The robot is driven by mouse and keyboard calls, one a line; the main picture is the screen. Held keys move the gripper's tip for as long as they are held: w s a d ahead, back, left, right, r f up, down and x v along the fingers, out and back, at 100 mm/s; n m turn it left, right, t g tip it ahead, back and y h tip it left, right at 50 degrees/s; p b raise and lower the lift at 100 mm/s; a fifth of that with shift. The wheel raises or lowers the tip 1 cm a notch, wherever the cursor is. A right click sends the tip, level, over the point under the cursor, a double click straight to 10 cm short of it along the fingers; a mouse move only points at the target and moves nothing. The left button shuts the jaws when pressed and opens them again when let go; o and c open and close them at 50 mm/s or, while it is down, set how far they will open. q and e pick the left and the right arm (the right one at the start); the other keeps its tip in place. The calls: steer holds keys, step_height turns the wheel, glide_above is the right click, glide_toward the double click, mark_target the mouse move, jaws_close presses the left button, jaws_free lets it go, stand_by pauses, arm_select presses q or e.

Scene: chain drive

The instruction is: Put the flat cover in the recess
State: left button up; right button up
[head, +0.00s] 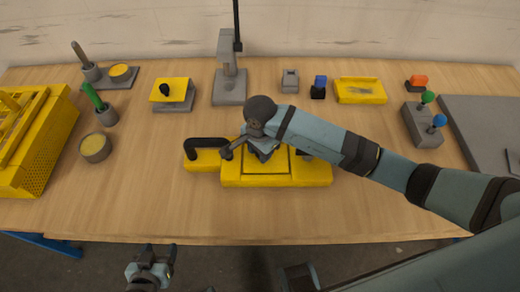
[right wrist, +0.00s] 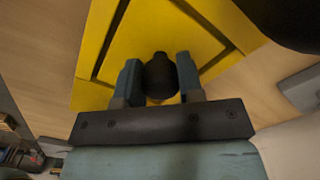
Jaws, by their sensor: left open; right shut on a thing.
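The yellow flat cover (right wrist: 160,28) fills most of the right wrist view, with a round black knob (right wrist: 160,75) on it. My right gripper (right wrist: 160,82) is shut on this knob, one finger on each side. In the head view my right gripper (head: 265,153) is over the yellow housing (head: 275,181) and hides much of the cover (head: 295,165). Dark gaps show along the cover's edges, between it and the housing's rim. I cannot tell whether the cover is fully seated in the recess. My left gripper (head: 150,268) is open and empty, off the table's front edge.
A black handle (head: 207,142) stands on the housing's left part. A yellow block with a black knob (head: 172,90) is behind left, near a grey post stand (head: 229,85). A yellow crate (head: 35,140) is far left. The table front is clear.

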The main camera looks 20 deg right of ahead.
steer(key=shift+f, duration=0.2)
steer(key=o, duration=1)
steer(key=shift+r, duration=0.1)
steer(key=shift+r, duration=0.1)
steer(key=shift+r, duration=0.3)
step_height(320, 180, up, 12)
steer(key=shift+f+b, duration=0.25)
steer(key=shift+b, duration=0.1)
